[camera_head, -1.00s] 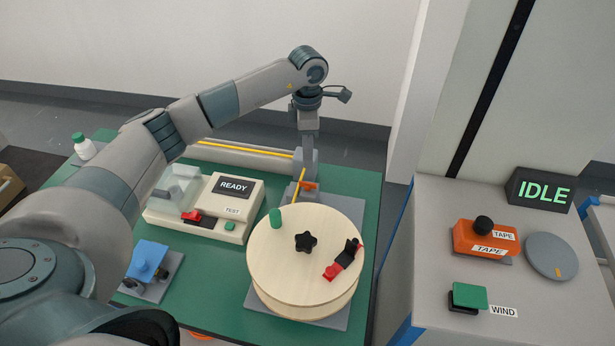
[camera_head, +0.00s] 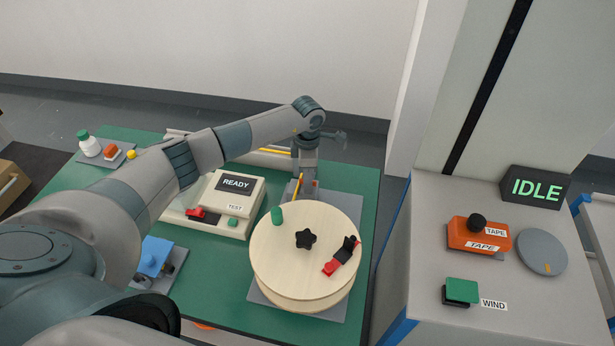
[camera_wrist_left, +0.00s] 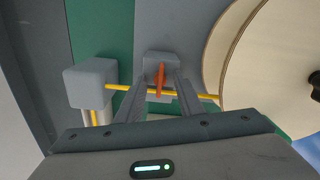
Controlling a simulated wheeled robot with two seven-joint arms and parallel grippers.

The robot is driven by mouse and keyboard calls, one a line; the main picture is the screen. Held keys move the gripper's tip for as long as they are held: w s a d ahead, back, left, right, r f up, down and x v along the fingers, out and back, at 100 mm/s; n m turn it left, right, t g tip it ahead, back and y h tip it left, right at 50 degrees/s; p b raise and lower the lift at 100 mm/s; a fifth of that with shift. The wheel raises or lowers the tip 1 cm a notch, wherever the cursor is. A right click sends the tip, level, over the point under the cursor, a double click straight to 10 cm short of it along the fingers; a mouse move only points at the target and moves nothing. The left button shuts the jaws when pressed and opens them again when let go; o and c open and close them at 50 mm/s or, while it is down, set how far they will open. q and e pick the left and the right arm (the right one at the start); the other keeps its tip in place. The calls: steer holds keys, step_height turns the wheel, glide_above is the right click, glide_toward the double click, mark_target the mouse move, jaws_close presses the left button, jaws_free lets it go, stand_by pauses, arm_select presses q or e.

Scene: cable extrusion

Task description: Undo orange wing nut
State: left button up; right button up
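The orange wing nut (camera_wrist_left: 161,82) stands on a grey clamp block (camera_wrist_left: 163,62) in the left wrist view, with the yellow cable (camera_wrist_left: 205,96) running past it. My left gripper (camera_wrist_left: 162,84) is open, its two fingers on either side of the nut with gaps visible. In the head view my left gripper (camera_head: 304,184) points down behind the spool and hides most of the nut; only an orange sliver (camera_head: 315,184) shows. My right gripper is in neither view.
The wooden spool (camera_head: 290,255), with a black knob, green peg and red-black clip, stands close in front. A tester reading READY (camera_head: 245,202) is to the left. A grey post (camera_wrist_left: 90,84) stands beside the clamp. The IDLE machine (camera_head: 540,188) is at right.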

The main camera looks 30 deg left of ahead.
arm_select(q)
jaws_close()
